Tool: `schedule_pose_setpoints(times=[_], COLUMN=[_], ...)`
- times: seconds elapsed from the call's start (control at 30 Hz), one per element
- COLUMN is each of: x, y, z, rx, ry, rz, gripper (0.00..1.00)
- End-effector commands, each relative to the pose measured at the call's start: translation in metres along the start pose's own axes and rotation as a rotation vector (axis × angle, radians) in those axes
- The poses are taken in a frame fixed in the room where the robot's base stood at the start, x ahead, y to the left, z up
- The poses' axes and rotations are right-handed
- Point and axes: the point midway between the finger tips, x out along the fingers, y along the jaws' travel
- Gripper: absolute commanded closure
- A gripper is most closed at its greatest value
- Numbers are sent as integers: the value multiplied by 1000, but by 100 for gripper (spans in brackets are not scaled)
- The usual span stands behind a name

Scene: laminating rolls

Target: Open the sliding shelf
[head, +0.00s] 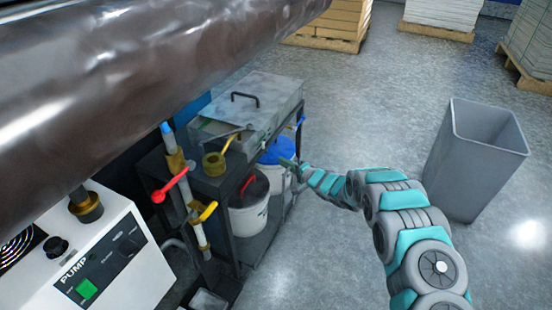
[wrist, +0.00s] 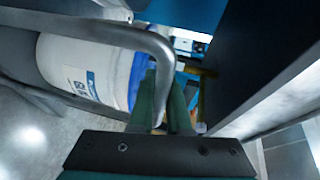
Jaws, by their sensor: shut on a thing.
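A dark metal shelf unit (head: 262,163) stands beside the pump, with a grey metal box (head: 260,95) on its top. My gripper (head: 287,161) is at the shelf's right side, by its front edge. In the wrist view my gripper (wrist: 162,100) has its two green fingers closed on a bent grey metal handle (wrist: 110,30). The handle's bar runs from the upper left and curves down between the fingers. A dark panel (wrist: 245,60) of the unit stands right of the fingers. The head view is too small to show the handle, and I cannot tell how far the shelf is out.
A white bucket with a blue lid (head: 278,152) and one with a dark lid (head: 250,200) stand in the unit. Valve pipes and the white pump (head: 115,250) are left. A grey bin (head: 475,155) stands right. A large roll crosses the upper left. Floor between is clear.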

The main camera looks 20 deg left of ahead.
Motion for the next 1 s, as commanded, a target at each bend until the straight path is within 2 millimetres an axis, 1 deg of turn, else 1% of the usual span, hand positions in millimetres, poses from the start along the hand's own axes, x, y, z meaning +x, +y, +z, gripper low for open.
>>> schedule_pose_setpoints(times=[0.03, 0.6, 0.8, 1.0], x=[-14, -157, -198, -226], y=[0, 33, 43, 50], z=[-7, -66, -83, -94], rx=[6, 3, 2, 2], ry=[4, 6, 5, 4], rz=[6, 2, 2, 3], gripper=[100, 100, 100, 100])
